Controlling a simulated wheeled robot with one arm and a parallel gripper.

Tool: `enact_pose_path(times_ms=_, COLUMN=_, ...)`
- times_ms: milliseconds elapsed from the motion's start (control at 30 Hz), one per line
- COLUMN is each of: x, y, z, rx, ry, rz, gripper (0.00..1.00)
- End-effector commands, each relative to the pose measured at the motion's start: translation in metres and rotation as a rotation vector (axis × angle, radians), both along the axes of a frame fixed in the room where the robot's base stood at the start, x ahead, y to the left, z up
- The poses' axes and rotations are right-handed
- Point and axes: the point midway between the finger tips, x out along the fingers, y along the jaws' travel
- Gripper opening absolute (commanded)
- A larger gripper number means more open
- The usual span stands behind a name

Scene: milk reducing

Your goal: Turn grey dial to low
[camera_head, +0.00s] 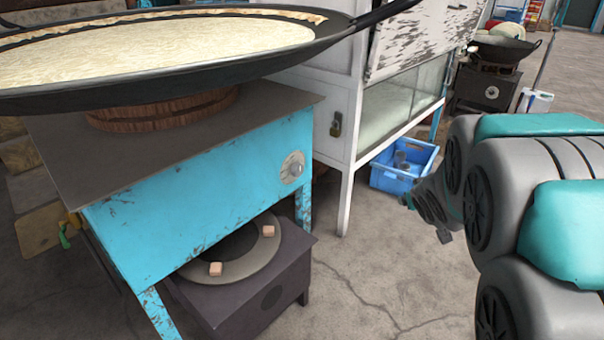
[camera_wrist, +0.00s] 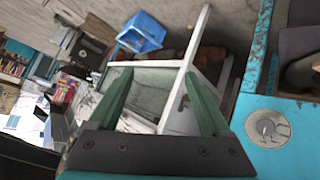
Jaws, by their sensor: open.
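The grey dial (camera_head: 292,167) is a round knob on the right end of the blue stove's front panel (camera_head: 200,200). It also shows in the wrist view (camera_wrist: 267,128), at the right, on the blue panel. Its setting is too small to read. My gripper (camera_wrist: 160,92) has two green fingers, spread apart and empty. In the wrist view the dial lies to the right of the right finger, apart from it. In the head view my arm is at the right, and the gripper's fingertips cannot be made out there.
A wide black pan (camera_head: 180,85) of milk sits on the stove, its handle reaching right. A white cabinet (camera_head: 345,140) stands beyond the dial. A blue crate (camera_head: 403,165) is on the floor. A dark burner box (camera_head: 240,290) sits below. The floor before the dial is clear.

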Motion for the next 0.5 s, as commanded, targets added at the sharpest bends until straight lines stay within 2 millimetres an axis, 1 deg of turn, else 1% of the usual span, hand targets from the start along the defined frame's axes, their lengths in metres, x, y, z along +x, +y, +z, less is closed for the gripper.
enact_pose_path(times_ms=33, x=0.022, y=0.009, z=-0.005, rx=0.006, ry=-0.051, rz=0.056, gripper=0.82)
enact_pose_path(times_ms=67, x=0.034, y=0.016, z=-0.005, rx=0.013, ry=-0.084, rz=0.093, gripper=0.82)
enact_pose_path(times_ms=100, x=0.049, y=0.027, z=-0.006, rx=0.026, ry=-0.127, rz=0.146, gripper=0.82)
enact_pose_path(times_ms=167, x=0.068, y=0.047, z=-0.006, rx=0.055, ry=-0.191, rz=0.229, gripper=0.82)
enact_pose_path(times_ms=200, x=0.079, y=0.061, z=-0.008, rx=0.079, ry=-0.227, rz=0.285, gripper=0.82)
enact_pose_path(times_ms=233, x=0.085, y=0.072, z=-0.010, rx=0.099, ry=-0.252, rz=0.328, gripper=0.82)
enact_pose_path(times_ms=267, x=0.091, y=0.083, z=-0.011, rx=0.122, ry=-0.278, rz=0.372, gripper=0.82)
enact_pose_path(times_ms=300, x=0.096, y=0.100, z=-0.014, rx=0.157, ry=-0.308, rz=0.431, gripper=0.82)
enact_pose_path(times_ms=367, x=0.101, y=0.124, z=-0.018, rx=0.218, ry=-0.352, rz=0.518, gripper=0.82)
enact_pose_path(times_ms=400, x=0.101, y=0.139, z=-0.020, rx=0.261, ry=-0.378, rz=0.575, gripper=0.82)
enact_pose_path(times_ms=500, x=0.096, y=0.173, z=-0.026, rx=0.374, ry=-0.427, rz=0.700, gripper=0.82)
